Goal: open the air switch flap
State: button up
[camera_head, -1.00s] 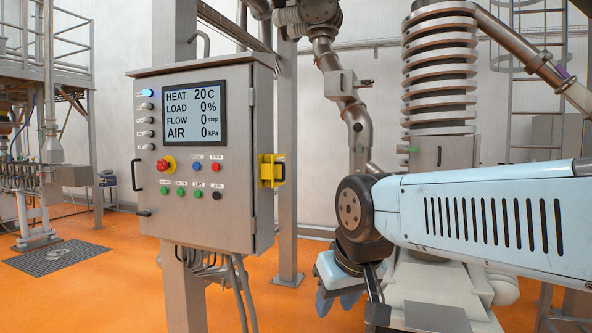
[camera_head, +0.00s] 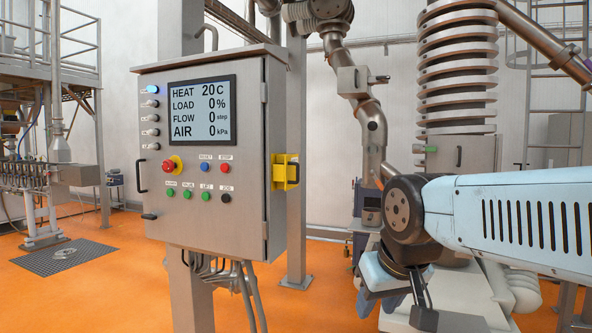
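A grey control cabinet (camera_head: 215,220) stands left of centre in the head view. On its right side sits a yellow box-like fitting (camera_head: 282,180) with a small dark handle. It is the likeliest air switch housing, but no label on it can be read. Its front looks closed, and a switch inside cannot be seen. My gripper (camera_head: 372,292) hangs low at the end of my light blue arm, right of the fitting and below it, apart from it. Its fingertips are small and partly hidden by the wrist, so I cannot tell its opening.
The cabinet's screen (camera_head: 202,110) reads HEAT 20 C, LOAD 0 %, FLOW 0 step, AIR 0 kPa. A red stop knob (camera_head: 170,166) and several buttons are on its front. A grey post (camera_head: 297,200) stands behind the fitting. Orange floor (camera_head: 320,290) is open below.

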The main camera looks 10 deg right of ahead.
aim_at(287, 175)
jog(key=i, duration=0.85)
jog(key=u, duration=0.05)
